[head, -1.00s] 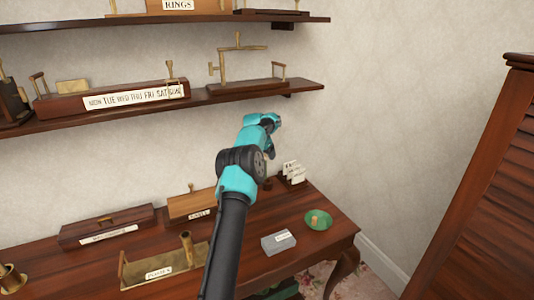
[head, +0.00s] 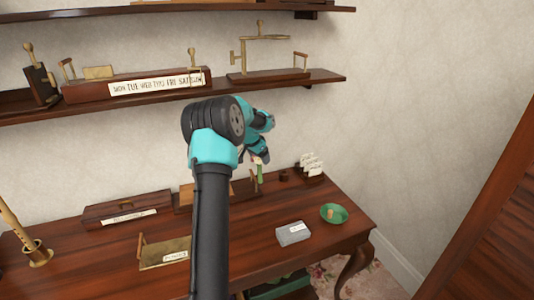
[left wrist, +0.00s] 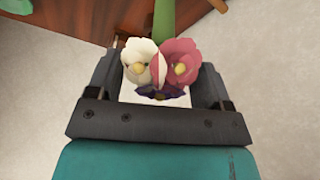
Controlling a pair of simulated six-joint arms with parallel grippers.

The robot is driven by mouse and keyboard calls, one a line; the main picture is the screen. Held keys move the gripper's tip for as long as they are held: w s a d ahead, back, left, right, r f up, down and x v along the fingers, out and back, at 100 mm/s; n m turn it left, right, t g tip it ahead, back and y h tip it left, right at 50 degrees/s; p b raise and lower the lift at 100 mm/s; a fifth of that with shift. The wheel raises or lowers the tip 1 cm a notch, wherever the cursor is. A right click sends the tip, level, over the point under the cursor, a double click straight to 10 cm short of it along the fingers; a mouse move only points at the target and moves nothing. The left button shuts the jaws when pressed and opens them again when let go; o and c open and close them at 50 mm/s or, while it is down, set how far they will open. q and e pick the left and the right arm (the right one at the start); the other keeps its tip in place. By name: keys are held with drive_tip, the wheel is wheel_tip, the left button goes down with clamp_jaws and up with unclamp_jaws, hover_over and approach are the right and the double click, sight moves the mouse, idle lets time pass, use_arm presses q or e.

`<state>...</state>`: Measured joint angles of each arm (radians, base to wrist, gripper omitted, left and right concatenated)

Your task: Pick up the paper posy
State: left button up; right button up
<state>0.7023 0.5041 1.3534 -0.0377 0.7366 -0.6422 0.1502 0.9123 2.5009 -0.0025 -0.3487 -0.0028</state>
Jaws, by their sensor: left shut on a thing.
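The paper posy shows in the left wrist view (left wrist: 158,65) with a cream flower, a pink flower, a dark purple one, a white paper collar and a green stem. My left gripper (left wrist: 155,80) is shut around it, with a dark finger at each side. In the head view, the posy's green stem (head: 260,173) hangs below my left gripper (head: 257,152), above the back of the desk. The flowers are mostly hidden there by the gripper. A small dark holder (head: 284,175) stands on the desk, right of the stem. My right gripper is not in view.
On the desk (head: 240,262) are a green dish (head: 334,214), a grey box (head: 293,233), a rack of white cards (head: 312,166) and several labelled wooden boxes. A shelf (head: 215,92) runs above. A louvred wooden panel (head: 480,220) stands at right.

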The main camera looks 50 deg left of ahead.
use_arm(q)
drive_tip(key=shift+s, duration=0.45)
drive_tip(key=shift+d, duration=0.15)
